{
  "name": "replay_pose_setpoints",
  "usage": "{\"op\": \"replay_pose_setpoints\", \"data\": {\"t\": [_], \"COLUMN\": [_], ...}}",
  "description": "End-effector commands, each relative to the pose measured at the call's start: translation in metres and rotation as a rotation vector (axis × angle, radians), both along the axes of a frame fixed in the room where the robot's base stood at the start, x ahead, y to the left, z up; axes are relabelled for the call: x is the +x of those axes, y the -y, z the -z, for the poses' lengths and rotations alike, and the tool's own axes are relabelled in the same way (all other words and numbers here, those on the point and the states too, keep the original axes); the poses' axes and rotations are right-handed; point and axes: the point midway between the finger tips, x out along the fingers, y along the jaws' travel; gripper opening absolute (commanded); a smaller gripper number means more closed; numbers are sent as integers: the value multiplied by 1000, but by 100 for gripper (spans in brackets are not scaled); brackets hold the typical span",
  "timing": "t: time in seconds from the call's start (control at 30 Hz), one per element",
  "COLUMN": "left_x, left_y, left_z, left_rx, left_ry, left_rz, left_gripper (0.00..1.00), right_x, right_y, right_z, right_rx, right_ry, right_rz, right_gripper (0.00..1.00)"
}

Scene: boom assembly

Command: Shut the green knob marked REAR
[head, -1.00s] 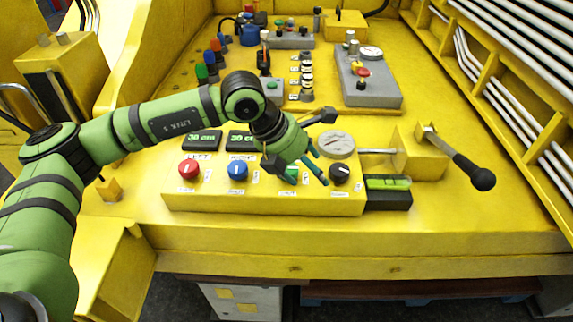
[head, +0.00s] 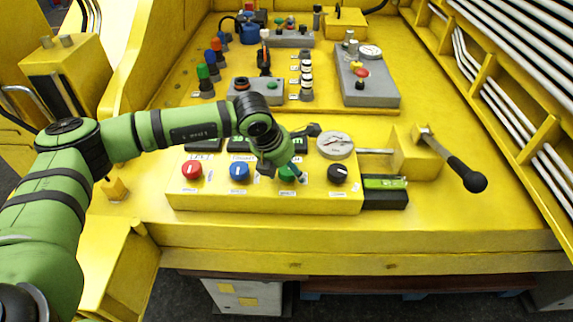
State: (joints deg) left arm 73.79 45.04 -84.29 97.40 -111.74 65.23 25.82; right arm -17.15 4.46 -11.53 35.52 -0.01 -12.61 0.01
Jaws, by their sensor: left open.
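The green knob (head: 287,174) is on the front face of the yellow control box (head: 213,199), between the blue knob (head: 239,171) and the black knob (head: 337,174). Its upper part is partly covered by my left gripper (head: 288,175). The label above it is hidden. My left gripper is open, with its fingers pointing down at the green knob. I cannot tell whether a finger touches the knob. My right gripper is not in view.
A red knob (head: 192,170) sits at the left of the box. A round gauge (head: 335,145) and a black-handled lever (head: 468,175) are to the right, with a level display (head: 385,183) beside the box. Dark displays lie behind the knobs.

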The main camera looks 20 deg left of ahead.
Motion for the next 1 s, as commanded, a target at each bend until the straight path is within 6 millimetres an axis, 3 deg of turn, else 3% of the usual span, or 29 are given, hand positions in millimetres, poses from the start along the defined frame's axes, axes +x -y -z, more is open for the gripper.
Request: {"op": "replay_pose_setpoints", "data": {"t": [0.03, 0.07, 0.17, 0.2, 0.57, 1.0], "left_x": [0, 0, 0, 0, 0, 3], "left_y": [0, 0, 0, 0, 1, 2], "left_z": [0, 0, 0, 0, 1, 3], "left_rx": [0, 0, -1, -1, -4, -8], "left_ry": [0, 0, 0, 1, 2, 9], "left_rz": [0, 0, 0, 1, 30, 327], "left_gripper": [71, 63, 23, 18, 17, 17], "right_x": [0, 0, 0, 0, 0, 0], "right_y": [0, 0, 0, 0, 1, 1], "right_z": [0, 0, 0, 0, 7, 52], "right_rx": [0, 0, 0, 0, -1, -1], "right_ry": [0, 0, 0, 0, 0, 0], "right_rz": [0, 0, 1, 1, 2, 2], "right_gripper": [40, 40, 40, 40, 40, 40]}}
